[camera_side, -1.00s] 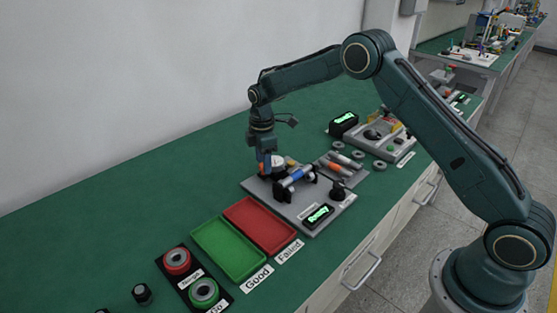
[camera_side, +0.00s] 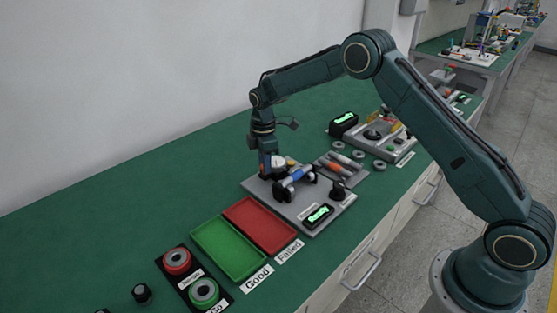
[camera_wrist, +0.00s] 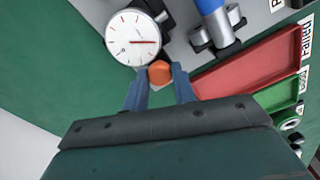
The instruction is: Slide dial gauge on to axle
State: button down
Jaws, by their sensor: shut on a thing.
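The dial gauge (camera_wrist: 131,38), with a round white face and red marks, is at the top left of the wrist view. It also shows in the side view (camera_side: 279,162), just right of my fingers. My gripper (camera_wrist: 160,78) is shut on the gauge's orange knob at the lower edge of its face. My gripper (camera_side: 265,172) is low over the back of the grey fixture plate. The axle, a blue and silver cylinder (camera_side: 296,177), lies on dark supports in front of the gauge. Its blue body (camera_wrist: 211,6) shows right of the gauge. Whether they touch is hidden.
A red tray (camera_side: 259,226) and a green tray (camera_side: 228,249) stand left of the grey plate (camera_side: 283,205). A display (camera_side: 318,216) sits on the plate's front. Loose parts lie on a grey mat (camera_side: 353,178) to the right. The bench behind is clear.

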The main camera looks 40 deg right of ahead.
jog(key=shift+s, duration=1.45)
jog(key=c, duration=1.1)
grip_release()
jog(key=shift+s, duration=0.1)
jog(key=shift+r, duration=0.15)
jog(key=shift+r, duration=6.85)
